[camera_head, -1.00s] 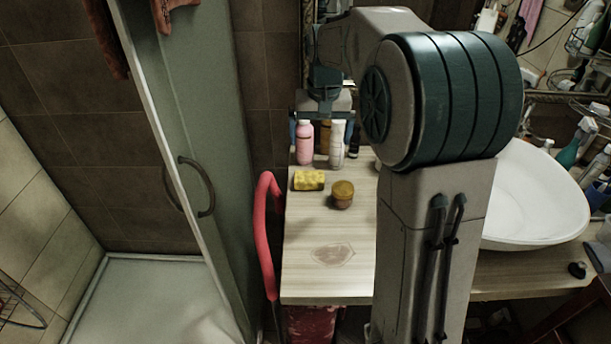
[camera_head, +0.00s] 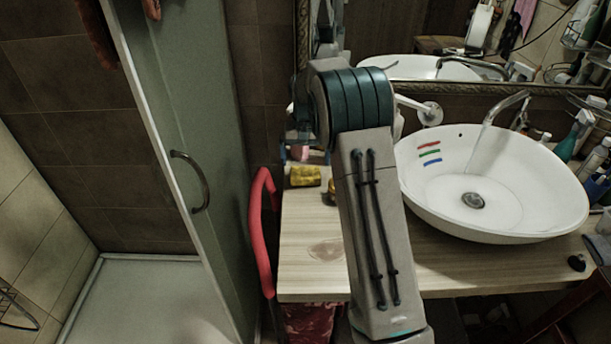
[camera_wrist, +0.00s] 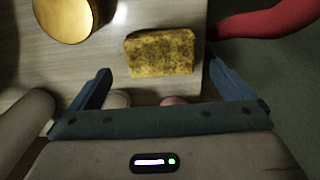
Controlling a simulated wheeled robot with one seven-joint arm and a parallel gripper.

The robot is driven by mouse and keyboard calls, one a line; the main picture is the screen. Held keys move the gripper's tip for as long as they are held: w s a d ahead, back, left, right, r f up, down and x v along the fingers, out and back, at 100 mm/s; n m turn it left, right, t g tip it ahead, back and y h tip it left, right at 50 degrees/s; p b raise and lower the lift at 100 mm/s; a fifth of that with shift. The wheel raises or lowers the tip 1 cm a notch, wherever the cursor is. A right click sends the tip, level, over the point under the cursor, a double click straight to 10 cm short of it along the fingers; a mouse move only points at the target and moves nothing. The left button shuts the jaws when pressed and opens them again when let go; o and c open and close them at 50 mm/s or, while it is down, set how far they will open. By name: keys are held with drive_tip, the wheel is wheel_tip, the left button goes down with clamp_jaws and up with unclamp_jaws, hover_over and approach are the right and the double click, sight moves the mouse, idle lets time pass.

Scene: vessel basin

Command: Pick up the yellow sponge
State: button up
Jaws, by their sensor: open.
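The yellow sponge (camera_head: 305,176) lies on the wooden counter (camera_head: 305,262), near its back left part. In the wrist view the yellow sponge (camera_wrist: 160,53) shows dark speckles and lies flat, close to the counter's edge. My gripper (camera_wrist: 158,80) is open, with one blue finger on each side and the sponge ahead between their lines. The fingers do not touch the sponge. In the head view my arm hides most of the gripper.
A round yellow-brown jar (camera_wrist: 65,18) stands left of the sponge in the wrist view. A red curved rail (camera_head: 262,230) runs along the counter's left edge. A white basin (camera_head: 495,185) stands at right. A pink bottle (camera_head: 299,153) is partly hidden behind the sponge.

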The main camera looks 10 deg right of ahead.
sight(306, 171)
drive_tip(key=shift+f+p, duration=0.6)
drive_tip(key=shift+f, duration=2.35)
drive_tip(key=c, duration=0.9)
